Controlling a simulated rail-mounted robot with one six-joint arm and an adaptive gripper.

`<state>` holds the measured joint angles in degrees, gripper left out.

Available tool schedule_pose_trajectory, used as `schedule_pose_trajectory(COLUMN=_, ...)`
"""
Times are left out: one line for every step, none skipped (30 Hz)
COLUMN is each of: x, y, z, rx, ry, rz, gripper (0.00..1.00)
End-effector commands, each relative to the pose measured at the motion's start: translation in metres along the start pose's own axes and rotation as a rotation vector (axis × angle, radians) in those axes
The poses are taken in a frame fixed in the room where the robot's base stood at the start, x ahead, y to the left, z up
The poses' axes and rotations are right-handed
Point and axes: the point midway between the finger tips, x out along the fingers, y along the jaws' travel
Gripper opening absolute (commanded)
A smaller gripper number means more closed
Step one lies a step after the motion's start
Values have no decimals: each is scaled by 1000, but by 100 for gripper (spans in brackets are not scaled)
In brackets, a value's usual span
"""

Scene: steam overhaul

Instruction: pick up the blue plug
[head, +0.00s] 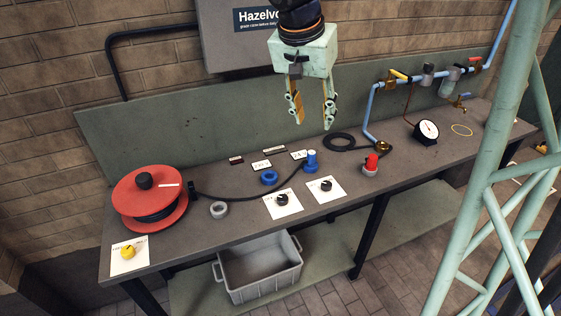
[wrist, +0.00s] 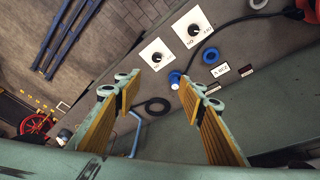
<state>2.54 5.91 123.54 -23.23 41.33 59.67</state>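The blue plug (head: 311,161) stands on the workbench, with a pale top and a black cable reaching its side. In the wrist view the blue plug (wrist: 174,77) shows ahead of and between the fingertips. A blue ring-shaped piece (head: 269,177) lies to its left in the head view, and it also shows in the wrist view (wrist: 210,56). My gripper (head: 312,110) is open and empty, pointing down, high above the bench and apart from the plug. Its two yellow-padded fingers also show in the wrist view (wrist: 160,88).
A red cable reel (head: 150,197) stands at the bench's left end. Black knobs on white cards (head: 283,206) lie in front. A grey crate (head: 262,276) sits below.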

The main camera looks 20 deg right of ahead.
Motion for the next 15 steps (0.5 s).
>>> schedule_pose_trajectory(x=6, y=-4, z=-6, rx=13, ry=0, rz=6, gripper=37)
schedule_pose_trajectory(x=10, y=-7, z=-9, rx=24, ry=1, rz=9, gripper=37)
schedule_pose_trajectory(x=14, y=-10, z=-13, rx=36, ry=2, rz=13, gripper=37)
schedule_pose_trajectory(x=18, y=-12, z=-16, rx=47, ry=3, rz=16, gripper=37)
schedule_pose_trajectory(x=22, y=-14, z=-19, rx=55, ry=4, rz=20, gripper=37)
schedule_pose_trajectory(x=26, y=-17, z=-22, rx=69, ry=5, rz=24, gripper=37)
schedule_pose_trajectory(x=30, y=-19, z=-26, rx=78, ry=6, rz=27, gripper=37)
schedule_pose_trajectory(x=34, y=-22, z=-28, rx=88, ry=7, rz=30, gripper=37)
schedule_pose_trajectory(x=39, y=-25, z=-32, rx=100, ry=9, rz=33, gripper=37)
schedule_pose_trajectory(x=43, y=-27, z=-35, rx=110, ry=10, rz=36, gripper=37)
schedule_pose_trajectory(x=48, y=-29, z=-38, rx=119, ry=11, rz=39, gripper=37)
schedule_pose_trajectory(x=53, y=-32, z=-41, rx=132, ry=12, rz=41, gripper=37)
schedule_pose_trajectory(x=57, y=-34, z=-44, rx=142, ry=13, rz=44, gripper=37)
schedule_pose_trajectory(x=61, y=-37, z=-47, rx=151, ry=14, rz=47, gripper=37)
schedule_pose_trajectory(x=66, y=-39, z=-51, rx=163, ry=17, rz=50, gripper=37)
